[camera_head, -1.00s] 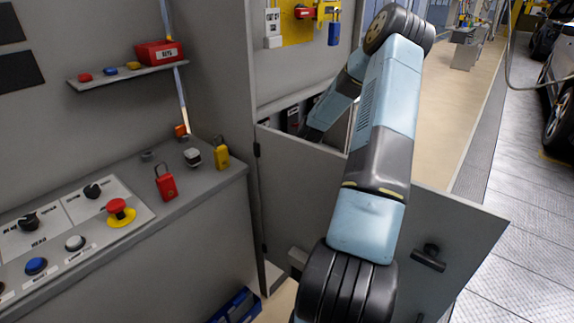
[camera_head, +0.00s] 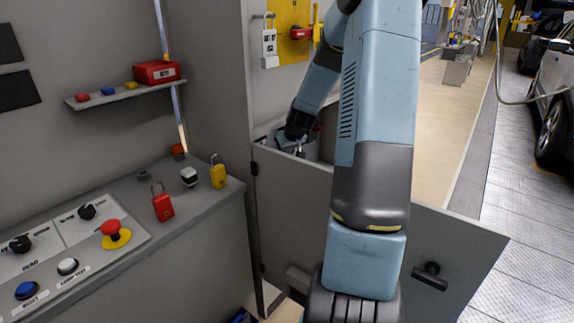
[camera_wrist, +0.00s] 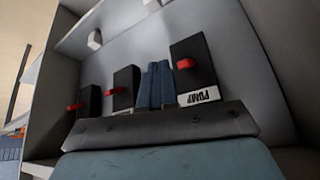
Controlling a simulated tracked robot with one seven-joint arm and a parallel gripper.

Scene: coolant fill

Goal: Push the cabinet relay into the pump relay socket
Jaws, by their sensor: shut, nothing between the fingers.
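In the wrist view my gripper (camera_wrist: 156,72) is shut and empty, its blue fingers side by side inside the cabinet. Right of the fingers is a black block with a red lever (camera_wrist: 193,68), with an inverted "PUMP" label (camera_wrist: 200,96) at its base. Left of them are a middle black block (camera_wrist: 125,88) and a far-left black block (camera_wrist: 90,101), each with a red part. I cannot tell which is relay and which is socket, how deep any is seated, or whether the fingers touch one. In the head view my wrist (camera_head: 292,138) dips behind the open cabinet door (camera_head: 450,235).
In the head view a control bench holds a red padlock (camera_head: 162,206), a yellow padlock (camera_head: 218,174) and a red emergency button (camera_head: 112,230). A shelf above carries a red box (camera_head: 157,72).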

